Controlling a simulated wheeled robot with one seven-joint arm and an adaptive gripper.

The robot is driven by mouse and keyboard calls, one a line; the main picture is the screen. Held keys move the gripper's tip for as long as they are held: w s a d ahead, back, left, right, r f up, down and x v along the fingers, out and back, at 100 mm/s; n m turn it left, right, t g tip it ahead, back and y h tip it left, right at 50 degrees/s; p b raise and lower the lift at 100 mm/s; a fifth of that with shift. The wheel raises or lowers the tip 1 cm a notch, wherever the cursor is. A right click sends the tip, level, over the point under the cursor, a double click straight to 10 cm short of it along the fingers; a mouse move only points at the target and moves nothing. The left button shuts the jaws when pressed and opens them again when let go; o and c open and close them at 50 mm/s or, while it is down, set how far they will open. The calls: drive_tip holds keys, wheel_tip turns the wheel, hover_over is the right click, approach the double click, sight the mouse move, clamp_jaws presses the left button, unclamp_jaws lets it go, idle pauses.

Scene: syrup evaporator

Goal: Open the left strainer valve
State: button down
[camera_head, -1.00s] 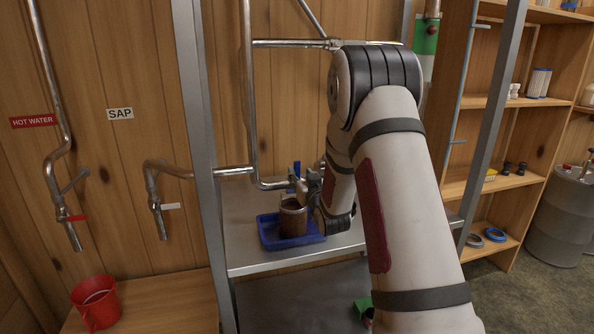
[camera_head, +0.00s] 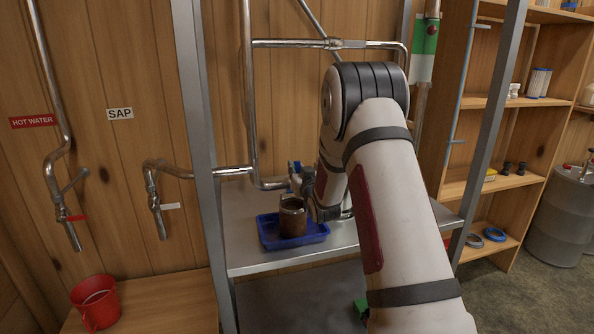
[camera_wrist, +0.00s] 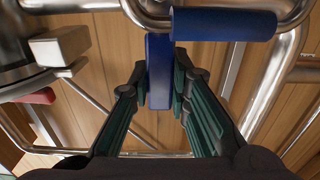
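In the wrist view a flat blue handle (camera_wrist: 159,75) hangs upright in the picture, between the two fingers of my gripper (camera_wrist: 160,88). The finger pads lie close along both its sides, with no clear gap showing. A second blue piece (camera_wrist: 222,24), a horizontal bar, lies just above and to the right, by the metal pipes. In the head view a bit of blue valve handle (camera_head: 295,167) shows above the pipe end, beside my wrist. My arm hides most of the valve and my gripper's fingers there.
A brown cylindrical vessel (camera_head: 292,216) stands in a blue tray (camera_head: 266,238) on the metal shelf, close to my wrist. Metal pipes (camera_head: 249,110) and the rack post (camera_head: 197,130) stand to the left.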

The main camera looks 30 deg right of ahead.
drive_tip(key=shift+a, duration=0.1)
drive_tip(key=shift+w+a+f+n+b, duration=0.1)
drive_tip(key=shift+w+a+n+b, duration=0.1)
drive_tip(key=shift+a+n+b, duration=0.4)
drive_tip(key=shift+w+a+f+n+b, duration=0.15)
drive_tip(key=shift+a+n+b, duration=0.1)
drive_tip(key=shift+n+b, duration=0.6)
drive_tip(key=shift+w+a+f+n+b, duration=0.15)
drive_tip(key=shift+a+n+b, duration=0.25)
drive_tip(key=shift+n+b, duration=0.35)
drive_tip(key=shift+a+f+n+b, duration=0.1)
drive_tip(key=shift+a+n+b, duration=0.35)
drive_tip(key=shift+n, duration=0.45)
drive_tip(key=shift+d, duration=0.1)
drive_tip(key=c, duration=1.5)
unclamp_jaws()
drive_tip(key=v, duration=1.2)
